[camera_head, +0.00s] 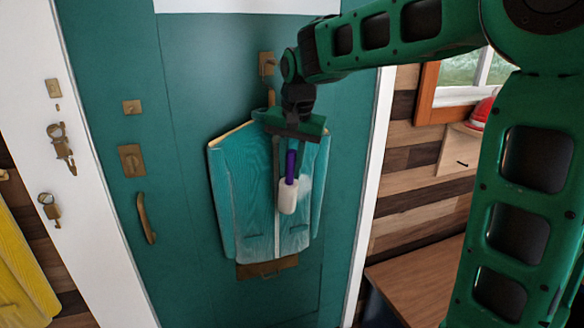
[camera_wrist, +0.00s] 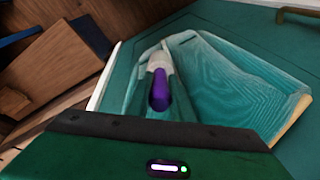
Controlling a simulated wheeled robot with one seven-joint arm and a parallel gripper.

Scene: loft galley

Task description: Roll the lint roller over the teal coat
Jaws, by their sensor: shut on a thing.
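The teal coat (camera_head: 245,195) hangs from a brass hook (camera_head: 266,66) on the teal door. A pale patch shows on its right side, beside the roller. The lint roller has a purple handle and a white head (camera_head: 288,197), which points down in front of the coat's right half. My gripper (camera_head: 291,150) is shut on the purple handle. In the wrist view the purple handle (camera_wrist: 159,91) lies between the fingers, with the white head beyond it over the coat (camera_wrist: 235,85). I cannot tell whether the head touches the cloth.
The door (camera_head: 180,75) has a brass handle (camera_head: 146,218) and locks at left. A brass mail slot (camera_head: 267,268) sits below the coat. A yellow garment (camera_head: 22,262) hangs at far left. A window (camera_head: 450,85) and a wooden surface (camera_head: 420,285) are at right.

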